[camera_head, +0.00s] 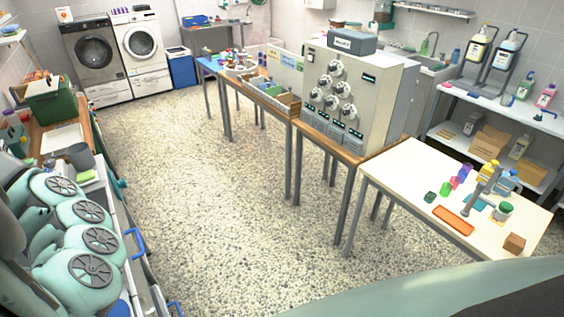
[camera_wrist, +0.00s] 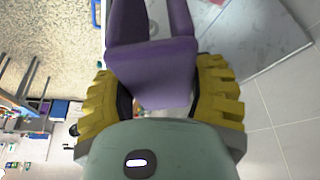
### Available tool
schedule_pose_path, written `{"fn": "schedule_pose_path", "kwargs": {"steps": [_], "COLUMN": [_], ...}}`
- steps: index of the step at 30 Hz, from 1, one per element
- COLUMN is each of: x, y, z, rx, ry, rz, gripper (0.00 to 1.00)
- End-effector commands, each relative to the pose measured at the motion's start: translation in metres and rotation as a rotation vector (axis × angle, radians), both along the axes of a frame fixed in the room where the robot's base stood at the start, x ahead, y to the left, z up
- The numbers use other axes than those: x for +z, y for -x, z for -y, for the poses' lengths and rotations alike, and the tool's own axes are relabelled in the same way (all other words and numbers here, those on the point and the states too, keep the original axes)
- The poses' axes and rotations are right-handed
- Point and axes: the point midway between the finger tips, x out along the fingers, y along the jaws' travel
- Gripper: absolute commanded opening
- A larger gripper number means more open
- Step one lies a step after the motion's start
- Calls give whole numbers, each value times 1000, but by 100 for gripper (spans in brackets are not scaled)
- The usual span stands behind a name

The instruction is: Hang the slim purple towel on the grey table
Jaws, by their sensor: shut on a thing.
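The purple towel (camera_wrist: 150,72) is in the wrist view, folded with two strips reaching away towards the picture's top. My gripper (camera_wrist: 163,88) has its yellow ribbed fingers on either side of the towel's near end and is shut on it. Neither the towel nor my gripper can be made out in the head view. A grey table (camera_head: 212,37) stands against the far wall in the head view, right of the blue bin, with a blue tray on it. No towel can be made out on it at this size.
A row of tables with a grey-white machine (camera_head: 345,95) runs through the middle right. A white table (camera_head: 400,170) with small items stands at front right. Washing machines (camera_head: 92,52) stand at the back left. The speckled floor (camera_head: 190,170) between is clear.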

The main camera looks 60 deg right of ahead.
Motion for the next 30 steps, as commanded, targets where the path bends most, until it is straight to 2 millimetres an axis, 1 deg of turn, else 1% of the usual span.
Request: {"fn": "schedule_pose_path", "kwargs": {"steps": [1,4,5,6,8,12,15,18,23,30], "x": [-30,-61,-72,-80,-80,-75,-70,-68,-67,-67], "y": [1,1,2,3,5,10,14,18,21,30], "z": [-5,-18,-25,-35,-48,-78,-94,-106,-115,-118], "rx": [36,153,211,306,435,710,867,979,1075,1090], "ry": [-1,-2,-5,-5,-6,-7,-6,-5,-2,0], "rz": [-2,-1,0,-2,-5,-1,0,0,2,-4], "gripper": [15,15,15,15,15,15,15,15,15,15]}}
